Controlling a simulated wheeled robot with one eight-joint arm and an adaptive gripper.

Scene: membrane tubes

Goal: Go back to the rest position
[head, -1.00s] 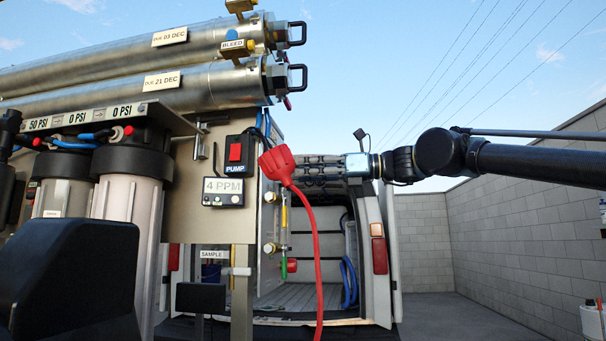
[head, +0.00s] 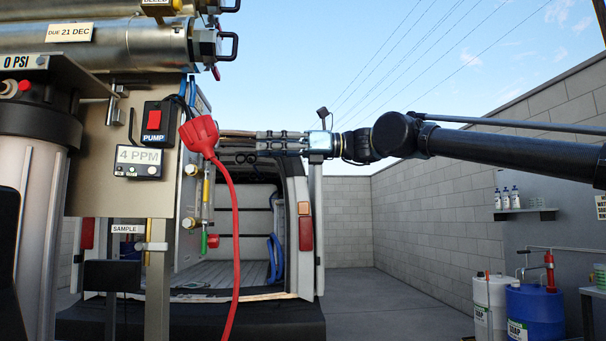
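My gripper (head: 224,143) is at the end of my black arm, which reaches in from the right. Its fingers point left, towards the red plug (head: 199,134) and the panel's right edge. I see the fingers nearly side-on, so whether they are open or shut is unclear. A gap shows between the fingertips and the plug, and I see nothing held. The plug sits by the panel edge with its red cord (head: 235,240) hanging down.
The equipment panel (head: 97,170) with the pump switch (head: 156,121) and a filter housing (head: 42,190) fills the left. An open van (head: 305,230) stands behind. Blue (head: 534,312) and white drums (head: 489,300) stand at the right. Paved floor (head: 370,300) lies clear between.

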